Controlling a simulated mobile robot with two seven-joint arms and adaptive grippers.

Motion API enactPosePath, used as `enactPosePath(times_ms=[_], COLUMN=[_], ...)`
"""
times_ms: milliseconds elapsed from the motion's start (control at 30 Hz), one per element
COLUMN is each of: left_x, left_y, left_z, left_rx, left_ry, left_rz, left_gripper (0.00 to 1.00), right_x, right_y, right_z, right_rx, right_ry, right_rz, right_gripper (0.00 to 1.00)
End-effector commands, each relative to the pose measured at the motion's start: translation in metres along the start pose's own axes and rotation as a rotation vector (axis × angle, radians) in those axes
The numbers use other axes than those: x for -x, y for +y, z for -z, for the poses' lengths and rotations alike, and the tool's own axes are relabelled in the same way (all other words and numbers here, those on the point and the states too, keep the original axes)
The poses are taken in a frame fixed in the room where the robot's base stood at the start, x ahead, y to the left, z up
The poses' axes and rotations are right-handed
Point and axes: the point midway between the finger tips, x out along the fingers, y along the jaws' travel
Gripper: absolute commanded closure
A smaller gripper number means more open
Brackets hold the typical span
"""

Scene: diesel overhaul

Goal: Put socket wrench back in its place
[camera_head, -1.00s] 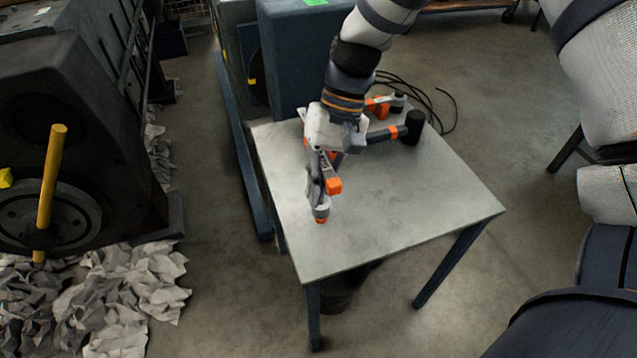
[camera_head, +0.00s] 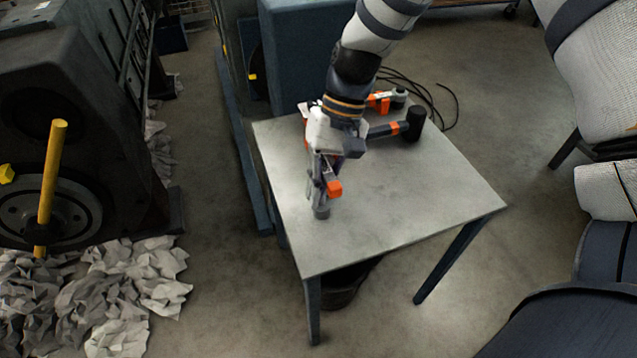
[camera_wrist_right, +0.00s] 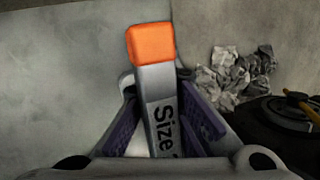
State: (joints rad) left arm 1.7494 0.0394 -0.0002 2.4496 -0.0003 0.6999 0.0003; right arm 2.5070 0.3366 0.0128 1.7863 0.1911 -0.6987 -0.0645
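The socket wrench (camera_wrist_right: 160,105) is a grey bar with an orange end and the printed word "Size" in the right wrist view. It lies between the purple finger pads of my right gripper (camera_wrist_right: 165,130), which looks shut on it. In the head view my right gripper (camera_head: 322,178) points down over the near left part of the grey table (camera_head: 420,205). An orange block (camera_head: 334,188) and a grey round end show at the fingers. I cannot tell whether the lowest end touches the tabletop. My left gripper is not in view.
A black-headed hammer (camera_head: 413,122) with an orange band lies at the table's back right. Another orange and grey tool (camera_head: 384,101) lies behind it. A blue machine (camera_head: 305,55) stands behind the table. Crumpled paper (camera_head: 115,285) covers the floor at left. The table's front right is clear.

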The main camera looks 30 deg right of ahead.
Motion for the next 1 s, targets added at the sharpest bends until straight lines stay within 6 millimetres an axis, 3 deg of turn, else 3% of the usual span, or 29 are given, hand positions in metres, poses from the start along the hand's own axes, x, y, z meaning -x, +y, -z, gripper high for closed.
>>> enactPosePath(times_ms=[200,300,533,667,1000], left_x=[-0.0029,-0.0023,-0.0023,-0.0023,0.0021], left_y=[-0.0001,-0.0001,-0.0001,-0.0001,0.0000], left_z=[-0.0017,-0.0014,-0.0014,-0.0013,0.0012], left_rx=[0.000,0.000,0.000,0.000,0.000], left_ry=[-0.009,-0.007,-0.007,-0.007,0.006], left_rz=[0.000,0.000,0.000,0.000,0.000], left_gripper=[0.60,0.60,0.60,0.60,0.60], right_x=[-0.0079,-0.0067,-0.0067,-0.0069,0.0003], right_y=[0.0025,0.0020,0.0021,0.0024,-0.0003], right_z=[0.0024,0.0023,0.0022,0.0020,0.0005], right_rx=[0.000,0.001,0.000,0.000,0.002], right_ry=[0.000,0.002,0.001,0.001,0.004], right_rz=[0.001,0.001,0.000,0.000,0.001], right_gripper=[1.00,0.74,0.72,0.48,0.48])
